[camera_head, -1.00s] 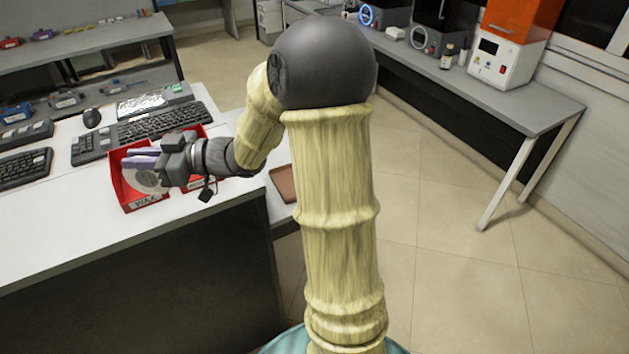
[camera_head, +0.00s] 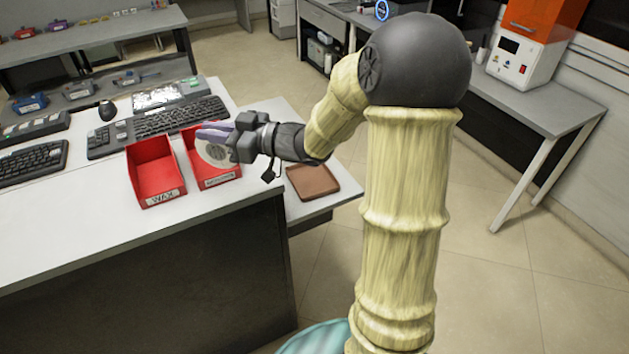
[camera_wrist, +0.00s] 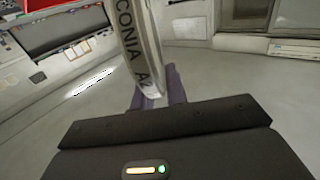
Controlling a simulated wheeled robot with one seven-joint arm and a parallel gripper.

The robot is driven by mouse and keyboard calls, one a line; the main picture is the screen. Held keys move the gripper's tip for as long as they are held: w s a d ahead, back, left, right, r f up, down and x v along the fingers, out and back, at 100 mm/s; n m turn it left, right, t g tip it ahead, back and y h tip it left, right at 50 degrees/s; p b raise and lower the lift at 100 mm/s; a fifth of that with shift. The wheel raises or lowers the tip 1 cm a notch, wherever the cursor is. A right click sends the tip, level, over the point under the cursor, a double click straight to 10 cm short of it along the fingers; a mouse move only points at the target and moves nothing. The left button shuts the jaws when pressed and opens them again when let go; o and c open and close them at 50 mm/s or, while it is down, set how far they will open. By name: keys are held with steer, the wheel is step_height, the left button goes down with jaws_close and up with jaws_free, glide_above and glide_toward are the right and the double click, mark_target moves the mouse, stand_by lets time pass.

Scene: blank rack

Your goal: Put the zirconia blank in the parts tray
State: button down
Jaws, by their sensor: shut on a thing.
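The zirconia blank is a pale round disc (camera_head: 214,152); its lettered edge fills the top middle of the wrist view (camera_wrist: 140,45). My gripper (camera_head: 215,135) has purple fingers and is shut on the blank. It holds the disc on edge, in front of the right red bin in the head view. Whether the disc is above or inside that bin's outline is hard to tell. A brown tray (camera_head: 313,182), likely the parts tray, lies flat on a lower surface to the right of the white counter. It looks empty.
A red bin labelled WAX (camera_head: 156,170) and a second red bin (camera_head: 222,179) stand on the white counter (camera_head: 80,215). Keyboards (camera_head: 180,117) and a mouse (camera_head: 107,110) lie behind them. A grey bench (camera_head: 540,105) with an orange-topped machine stands at the right.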

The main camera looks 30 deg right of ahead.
steer(key=w+d+f+m+t+h+b, duration=0.2)
steer(key=w+d+f+m+h, duration=0.1)
steer(key=d, duration=0.6)
steer(key=w+d+f+m+t+h+b, duration=0.2)
steer(key=d+f+h, duration=0.4)
steer(key=d, duration=0.4)
steer(key=w+d+f+m+t+h+b, duration=0.2)
steer(key=w+d+f+m+h, duration=0.3)
steer(key=d, duration=0.5)
steer(key=shift+f+m+t+h, duration=0.15)
steer(key=shift+m+t+h, duration=0.15)
steer(key=shift+t, duration=0.2)
steer(key=shift+f, duration=2.9)
steer(key=shift+f+p, duration=0.35)
steer(key=shift+f, duration=1.75)
